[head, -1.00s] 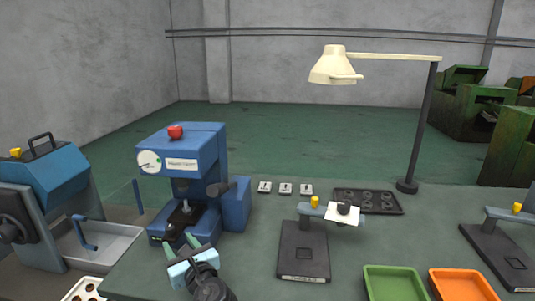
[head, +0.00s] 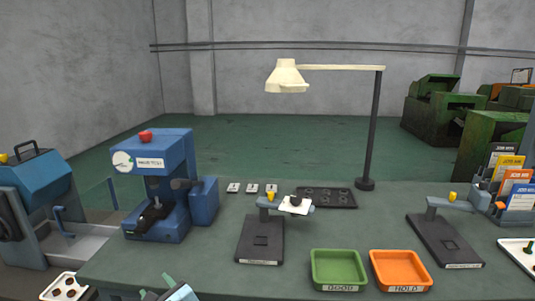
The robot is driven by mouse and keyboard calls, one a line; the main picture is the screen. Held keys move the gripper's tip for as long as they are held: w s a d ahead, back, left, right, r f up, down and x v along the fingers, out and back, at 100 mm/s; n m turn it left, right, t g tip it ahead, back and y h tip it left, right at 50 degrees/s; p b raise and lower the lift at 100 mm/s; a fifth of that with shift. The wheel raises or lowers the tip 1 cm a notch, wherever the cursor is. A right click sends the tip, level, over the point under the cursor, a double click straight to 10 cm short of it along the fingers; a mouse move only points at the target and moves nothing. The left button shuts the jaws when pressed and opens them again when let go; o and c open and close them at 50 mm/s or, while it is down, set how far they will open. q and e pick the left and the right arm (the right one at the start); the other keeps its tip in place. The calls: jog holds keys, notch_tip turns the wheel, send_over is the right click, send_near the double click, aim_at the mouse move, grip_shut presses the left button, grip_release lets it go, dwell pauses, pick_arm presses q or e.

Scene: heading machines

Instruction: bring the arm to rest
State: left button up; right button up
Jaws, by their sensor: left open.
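My left gripper (head: 158,287) shows only in part at the bottom edge of the head view, left of the middle. Its green fingertips are apart and nothing shows between them. It is below the front of the blue bench machine (head: 160,185), apart from it. The rest of my left arm is cut off by the frame edge. My right gripper is not in view.
A black stand (head: 261,240) with a white card on top and a second stand (head: 446,240) are on the bench. A green tray (head: 338,286) and an orange tray (head: 402,287) lie at the front. A lamp (head: 374,130) rises behind. Bare bench lies between machine and first stand.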

pick_arm(q)
jog(key=s+a+f+n+g+h, duration=0.25)
jog(key=s+f+n, duration=0.45)
jog(key=s, duration=0.4)
jog(key=s+a+f+n+g+h, duration=0.15)
jog(key=s+f+n+g, duration=0.3)
jog(key=s+f, duration=0.6)
jog(key=s+d+n+g+h, duration=0.2)
jog(key=s+n, duration=0.2)
jog(key=s, duration=0.5)
jog(key=s+d+r+n+g+h, duration=0.1)
jog(key=s+d+n+h, duration=0.25)
jog(key=s, duration=0.55)
jog(key=s+d+n+g+h, duration=0.15)
jog(key=s+n, duration=0.25)
jog(key=s, duration=0.5)
jog(key=w+d+f+t+h+p, duration=0.2)
jog(key=w+f+t, duration=0.4)
jog(key=w+t, duration=0.2)
jog(key=shift+w+d, duration=0.3)
jog(key=shift+w, duration=0.15)
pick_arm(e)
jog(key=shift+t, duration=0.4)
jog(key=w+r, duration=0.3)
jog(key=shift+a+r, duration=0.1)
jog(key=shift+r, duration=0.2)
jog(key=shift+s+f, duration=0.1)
